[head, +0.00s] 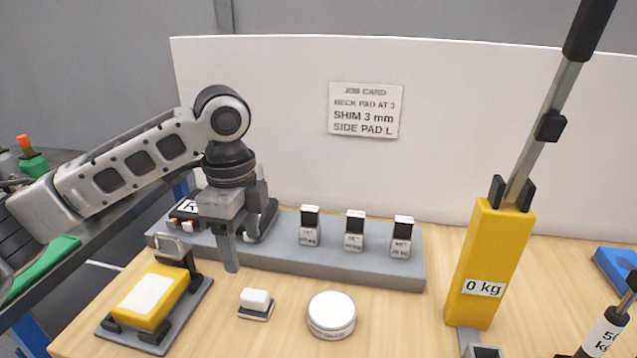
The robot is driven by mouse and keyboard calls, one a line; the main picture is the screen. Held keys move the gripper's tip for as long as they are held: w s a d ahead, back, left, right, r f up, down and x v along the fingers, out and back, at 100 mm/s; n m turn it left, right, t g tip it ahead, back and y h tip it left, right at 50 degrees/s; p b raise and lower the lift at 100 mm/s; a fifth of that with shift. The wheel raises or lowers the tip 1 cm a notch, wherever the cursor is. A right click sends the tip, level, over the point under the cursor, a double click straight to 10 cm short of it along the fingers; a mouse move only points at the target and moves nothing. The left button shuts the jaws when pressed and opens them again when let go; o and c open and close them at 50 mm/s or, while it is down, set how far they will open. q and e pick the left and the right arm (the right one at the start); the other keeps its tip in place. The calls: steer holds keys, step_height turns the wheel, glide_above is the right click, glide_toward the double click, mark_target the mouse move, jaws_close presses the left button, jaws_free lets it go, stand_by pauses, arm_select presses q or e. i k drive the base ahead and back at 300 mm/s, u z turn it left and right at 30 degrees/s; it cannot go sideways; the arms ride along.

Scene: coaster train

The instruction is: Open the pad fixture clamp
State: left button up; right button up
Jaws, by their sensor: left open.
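A yellow block with a white top (150,297) sits on a dark grey base plate (104,337) with black holders, at the front left of the table. A grey metal clamp piece (172,247) stands at the block's back edge; I cannot tell for sure if it is open or closed. My left gripper (240,250) points down to the right of this piece, apart from it, in front of the grey rack. It is open, with nothing seen between its fingers. My right gripper is not in view.
A grey rack (375,269) holds several small labelled blocks. A small white block (255,301) and a round white tin (331,315) lie in front of it. A tall yellow lever device marked 0 kg (486,262) stands at right. A white panel (270,110) closes the back.

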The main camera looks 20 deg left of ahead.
mark_target(173, 252)
steer(key=k, duration=1)
